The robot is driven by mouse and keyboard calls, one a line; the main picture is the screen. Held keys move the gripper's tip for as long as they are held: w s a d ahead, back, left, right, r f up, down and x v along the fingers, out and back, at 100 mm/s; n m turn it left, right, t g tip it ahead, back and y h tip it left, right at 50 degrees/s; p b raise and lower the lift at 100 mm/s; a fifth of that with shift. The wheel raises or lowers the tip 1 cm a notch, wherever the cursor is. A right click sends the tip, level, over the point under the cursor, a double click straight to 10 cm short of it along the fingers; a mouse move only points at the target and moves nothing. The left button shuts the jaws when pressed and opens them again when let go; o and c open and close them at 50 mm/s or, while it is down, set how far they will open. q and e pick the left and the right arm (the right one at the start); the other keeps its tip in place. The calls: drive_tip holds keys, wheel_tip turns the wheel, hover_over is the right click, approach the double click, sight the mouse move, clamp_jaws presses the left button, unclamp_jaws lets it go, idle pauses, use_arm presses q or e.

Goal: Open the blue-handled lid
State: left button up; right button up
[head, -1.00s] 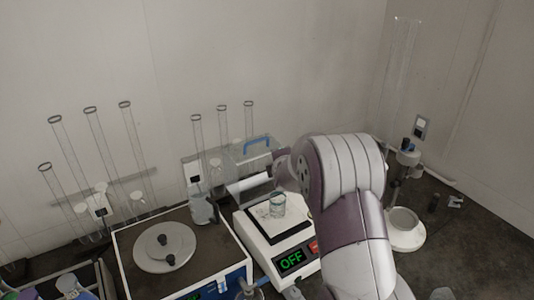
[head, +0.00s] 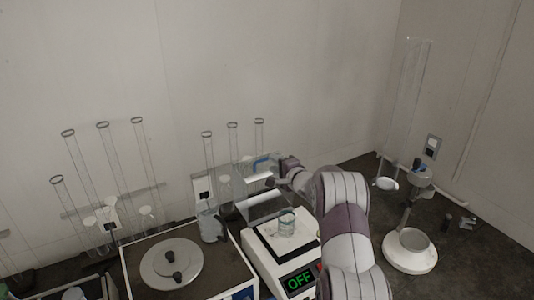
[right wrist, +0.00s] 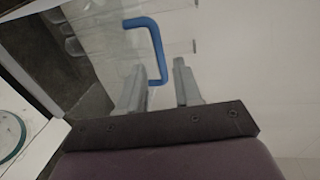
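The blue handle (head: 262,163) sits on a clear lid panel (head: 262,206) behind the white balance. In the right wrist view the handle (right wrist: 156,42) is a bent blue bar in front of clear panelling. My right gripper (right wrist: 159,67) is open, and the handle's lower end shows between its two fingers. I cannot tell whether they touch it. In the head view my right gripper (head: 278,178) is just right of the handle, partly hidden by its own arm. How far the lid is raised is unclear. My left gripper is out of view.
The balance (head: 262,262) reads OFF and has a small glass beaker (head: 286,222) on it. A sieve shaker with a round plate (head: 170,262) stands to the left. Tall glass tubes (head: 110,160) line the wall. A white stand (head: 410,250) is at the right.

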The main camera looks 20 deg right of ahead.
sight(267, 159)
drive_tip(key=w, duration=0.1)
drive_tip(key=w+p, duration=0.1)
drive_tip(key=w, duration=0.1)
drive_tip(key=w+p, duration=0.1)
drive_tip(key=w, duration=0.1)
drive_tip(key=shift+w+a+f, duration=0.15)
drive_tip(key=shift+a+f, duration=0.1)
drive_tip(key=shift+f, duration=0.15)
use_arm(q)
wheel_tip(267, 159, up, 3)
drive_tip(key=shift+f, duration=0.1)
use_arm(e)
drive_tip(key=shift+w+f, duration=0.1)
drive_tip(key=shift+w, duration=0.1)
